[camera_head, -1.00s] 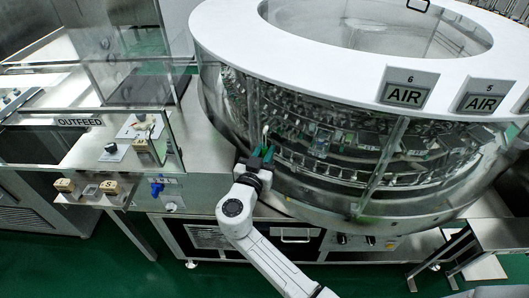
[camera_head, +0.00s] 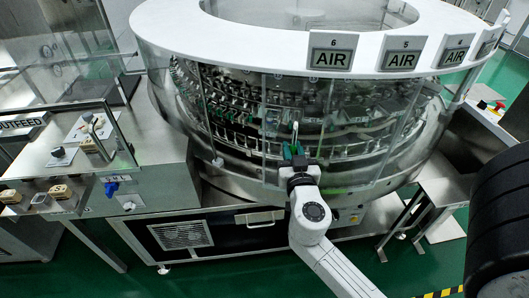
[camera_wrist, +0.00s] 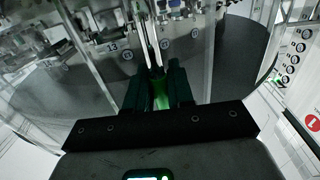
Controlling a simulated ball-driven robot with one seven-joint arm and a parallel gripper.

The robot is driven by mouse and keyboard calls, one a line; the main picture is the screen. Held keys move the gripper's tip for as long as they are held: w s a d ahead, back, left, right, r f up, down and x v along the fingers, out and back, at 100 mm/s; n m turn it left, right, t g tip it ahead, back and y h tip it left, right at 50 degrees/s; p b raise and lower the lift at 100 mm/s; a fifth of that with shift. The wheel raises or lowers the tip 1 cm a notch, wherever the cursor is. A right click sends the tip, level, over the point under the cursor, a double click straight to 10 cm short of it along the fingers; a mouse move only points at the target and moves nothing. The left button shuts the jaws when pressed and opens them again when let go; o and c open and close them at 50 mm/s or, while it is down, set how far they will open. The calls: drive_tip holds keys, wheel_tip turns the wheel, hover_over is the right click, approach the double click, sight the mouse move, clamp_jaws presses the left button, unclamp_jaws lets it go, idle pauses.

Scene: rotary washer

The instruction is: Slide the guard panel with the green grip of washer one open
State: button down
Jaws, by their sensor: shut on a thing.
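Washer one (camera_head: 310,22) is a large round machine with a white top ring and clear curved guard panels around its side. My gripper (camera_head: 294,150) is at the front of the washer's side, below the AIR 6 sign. In the wrist view my gripper (camera_wrist: 160,85) is shut on the green grip (camera_wrist: 160,98), which shows between the dark fingers. The guard panel (camera_head: 278,120) is transparent, with the grip near its lower part. Most of the grip is hidden by the fingers. How far the panel stands open is hard to tell through the clear walls.
The outfeed table (camera_head: 145,165) with knobs and a blue valve (camera_head: 111,187) stands at the left. A drawer-like front with a white handle (camera_head: 260,217) lies below the washer. A steel side table (camera_head: 440,190) stands at the right. Green floor (camera_head: 250,275) is clear in front.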

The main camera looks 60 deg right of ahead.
drive_tip(key=s+d+b, duration=0.1)
drive_tip(key=s, duration=0.2)
drive_tip(key=s+d+b, duration=0.1)
drive_tip(key=s, duration=0.3)
drive_tip(key=s+d+b, duration=0.1)
drive_tip(key=s+d, duration=0.1)
drive_tip(key=s, duration=0.1)
drive_tip(key=shift+s+f, duration=0.15)
drive_tip(key=shift+s, duration=0.2)
drive_tip(key=shift+s+d+r, duration=0.15)
drive_tip(key=shift+s+r, duration=0.1)
drive_tip(key=shift+s, duration=0.1)
drive_tip(key=shift+t, duration=0.3)
drive_tip(key=shift+w+r, duration=0.15)
drive_tip(key=c, duration=1.1)
unclamp_jaws()
drive_tip(key=shift+a, duration=0.3)
drive_tip(key=b, duration=0.6)
approach(332, 141)
drive_tip(key=shift+r+v, duration=0.15)
drive_tip(key=shift+v, duration=1.3)
drive_tip(key=shift+r+v, duration=0.1)
drive_tip(key=shift+v, duration=1.35)
